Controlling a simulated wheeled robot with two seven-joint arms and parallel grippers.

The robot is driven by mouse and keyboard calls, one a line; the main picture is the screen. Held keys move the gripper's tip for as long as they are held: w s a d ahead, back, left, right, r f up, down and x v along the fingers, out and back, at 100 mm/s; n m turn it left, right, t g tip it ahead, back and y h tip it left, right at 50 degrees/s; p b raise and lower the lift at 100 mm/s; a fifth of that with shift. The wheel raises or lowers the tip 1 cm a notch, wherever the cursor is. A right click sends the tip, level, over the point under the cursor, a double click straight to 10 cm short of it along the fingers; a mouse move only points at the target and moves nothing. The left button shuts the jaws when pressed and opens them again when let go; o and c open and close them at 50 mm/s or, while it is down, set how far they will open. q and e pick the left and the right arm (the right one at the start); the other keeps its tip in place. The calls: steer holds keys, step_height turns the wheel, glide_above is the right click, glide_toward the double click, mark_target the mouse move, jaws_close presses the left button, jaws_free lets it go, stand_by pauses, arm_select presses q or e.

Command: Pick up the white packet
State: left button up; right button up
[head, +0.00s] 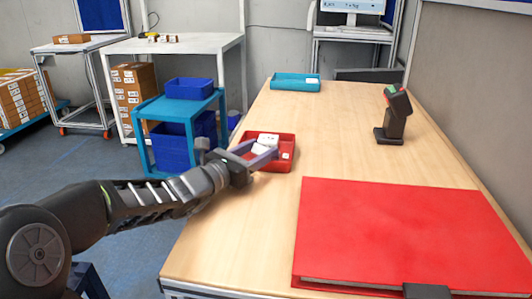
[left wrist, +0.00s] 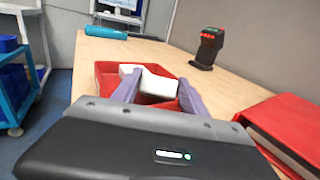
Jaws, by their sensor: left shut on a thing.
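The white packet (head: 265,147) is at the red tray (head: 292,141) on the left side of the wooden table. My left gripper (head: 261,152) reaches over the tray's near left corner and is shut on the packet. In the left wrist view the packet (left wrist: 159,85) is between the two purple-grey fingers (left wrist: 158,93). Another white item (left wrist: 128,70) shows just behind it, and a small white piece (head: 285,156) lies at the tray's right side. Whether the packet is clear of the tray floor I cannot tell.
A large red box (head: 390,230) fills the table's near right. A scanner on a black stand (head: 394,115) stands at the far right. A teal tray (head: 288,83) with a white item is at the far end. The table's middle is clear.

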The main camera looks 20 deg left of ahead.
mark_target(259, 154)
arm_select(q)
jaws_close()
step_height(259, 154, up, 10)
steer(key=p, duration=0.2)
steer(key=shift+p, duration=0.35)
stand_by(0.9)
